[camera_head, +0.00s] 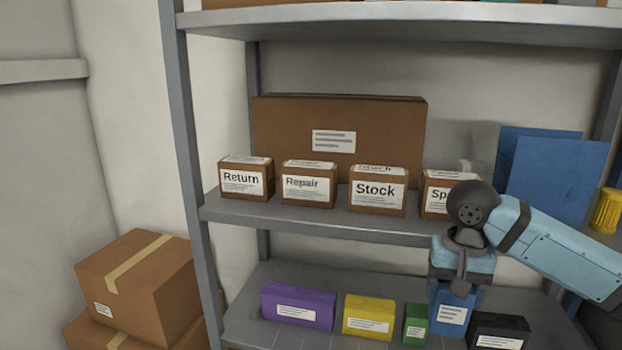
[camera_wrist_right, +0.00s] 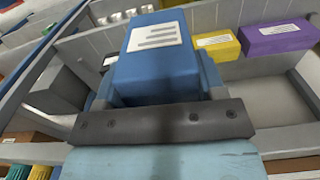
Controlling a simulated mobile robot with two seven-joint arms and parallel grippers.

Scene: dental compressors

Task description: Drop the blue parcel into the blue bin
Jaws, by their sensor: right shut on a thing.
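The blue parcel (camera_head: 452,312), a box with a white label, is at the lower shelf, in the row of coloured parcels. My right gripper (camera_head: 462,278) comes from above and is shut on it. In the right wrist view the blue parcel (camera_wrist_right: 158,70) sits between the fingers, its white label facing up in the picture. The head view does not clearly show whether its bottom touches the shelf. I see no blue bin that I can make out for certain. My left gripper is not in view.
Purple (camera_head: 298,306), yellow (camera_head: 368,316), green (camera_head: 415,324) and black (camera_head: 498,332) parcels stand on the lower shelf (camera_head: 255,325). The middle shelf (camera_head: 300,218) above holds labelled brown boxes and blue panels (camera_head: 555,175). Cardboard boxes (camera_head: 140,280) are stacked left of the rack.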

